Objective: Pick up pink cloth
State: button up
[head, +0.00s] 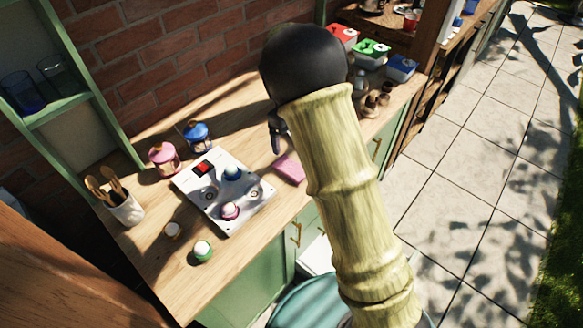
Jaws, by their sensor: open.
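The pink cloth (290,169) lies flat near the front edge of the wooden counter, right of the white panel. Part of it is close to my arm's outline in the head view. My gripper (278,133) shows only in part, as a dark shape beside my arm above the counter. It is open and stands apart from the cloth, higher up in the picture. The rest of my gripper is hidden behind my arm.
A white stove-like panel (208,212) holds small round-topped items. Pink (164,160) and blue (197,137) lanterns stand behind it. Red, green and blue bins (402,68) stand at the far end.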

send_over(290, 165)
jog(key=f, duration=0.6)
jog(key=shift+w, duration=0.3)
jog(key=shift+d+f, duration=0.1)
jog(key=shift+f, duration=0.25)
jog(key=shift+s+a+f, duration=0.1)
jog(key=shift+s+a, duration=0.05)
jog(key=shift+a, duration=0.2)
jog(key=shift+f+p, duration=0.15)
jog(key=shift+p, duration=0.15)
jog(key=f, duration=0.3)
jog(key=f+p, duration=0.1)
jog(key=shift+s+d+f, duration=0.1)
jog(key=shift+d+f, duration=0.15)
jog(key=shift+f, duration=0.15)
jog(key=c, duration=0.9)
